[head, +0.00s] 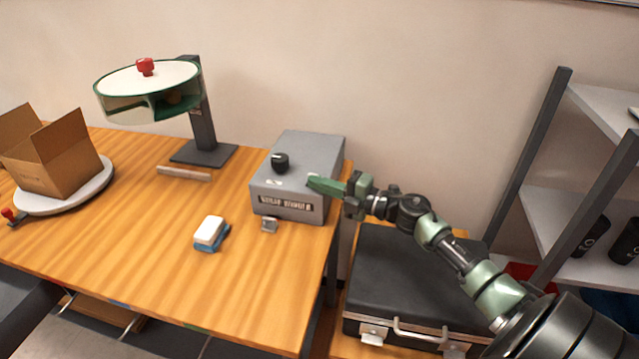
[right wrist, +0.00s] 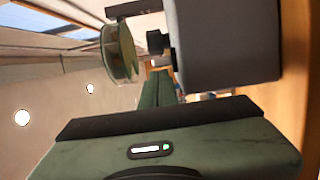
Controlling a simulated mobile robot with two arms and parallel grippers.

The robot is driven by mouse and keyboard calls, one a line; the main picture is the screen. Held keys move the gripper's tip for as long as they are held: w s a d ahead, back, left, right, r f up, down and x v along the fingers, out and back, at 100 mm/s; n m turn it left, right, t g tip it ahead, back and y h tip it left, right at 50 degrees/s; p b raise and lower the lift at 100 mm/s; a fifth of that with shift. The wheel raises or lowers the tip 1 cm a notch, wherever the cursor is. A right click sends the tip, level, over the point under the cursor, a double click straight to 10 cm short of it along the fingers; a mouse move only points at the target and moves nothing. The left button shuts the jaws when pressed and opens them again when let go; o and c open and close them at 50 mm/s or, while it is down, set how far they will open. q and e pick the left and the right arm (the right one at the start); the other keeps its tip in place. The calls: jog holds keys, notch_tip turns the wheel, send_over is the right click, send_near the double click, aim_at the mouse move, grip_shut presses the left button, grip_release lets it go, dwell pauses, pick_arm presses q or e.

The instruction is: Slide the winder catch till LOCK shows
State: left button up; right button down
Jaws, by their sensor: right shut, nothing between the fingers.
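A grey box (head: 309,146) stands on the wooden table near its right end, with a black knob (head: 281,162) and small pale marks on top. A printed plate (head: 286,203) is on its front; I cannot read it surely. A green-rimmed drum (head: 150,91) with a red knob (head: 145,67) is held on a dark stand. I cannot tell which part is the winder catch, and no LOCK word is legible. My right gripper (head: 312,184) is shut and empty at the box's top right edge; contact is unclear. In the right wrist view its fingers (right wrist: 166,88) are together beside the box (right wrist: 225,45).
A white and blue block (head: 210,233), a small metal piece (head: 269,224) and a bar (head: 184,173) lie on the table. An open carton (head: 55,155) stands on a round white plate (head: 97,183). A black case (head: 415,275) lies right of the table; a shelf (head: 575,215) stands beyond.

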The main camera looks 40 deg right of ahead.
aim_at(324, 175)
jog(key=shift+w+d+f+b, duration=0.15)
jog(key=shift+w+d+b, duration=0.9)
jog(key=shift+d+b, duration=0.2)
jog(key=shift+w+d, duration=0.25)
jog(key=shift+d, duration=0.05)
jog(key=shift+r, duration=0.25)
